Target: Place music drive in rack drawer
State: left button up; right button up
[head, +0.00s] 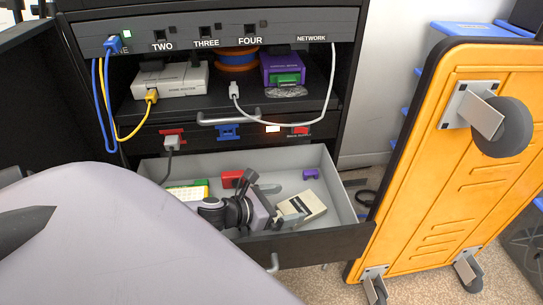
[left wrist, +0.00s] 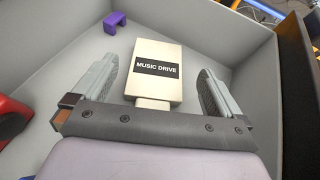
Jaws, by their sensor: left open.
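The music drive (head: 302,206) is a cream-coloured block with a black label. It lies in the open grey rack drawer (head: 338,192), toward the right of the middle. In the left wrist view the drive (left wrist: 155,72) shows its "MUSIC DRIVE" label and a narrower connector end facing my gripper. My left gripper (head: 268,203) reaches down into the drawer next to the drive. Its fingers (left wrist: 160,88) are open, one on each side of the drive, with visible gaps. My right gripper is not in view.
The drawer also holds a red item (head: 232,179), a small purple piece (head: 310,174) and a green-and-yellow item (head: 187,191). Cabled devices sit on the shelf above. An orange wheeled panel (head: 440,190) stands close to the drawer's right.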

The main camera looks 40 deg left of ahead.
pick_arm(q)
jog(key=shift+p+v, duration=0.55)
jog(key=shift+v, duration=1.35)
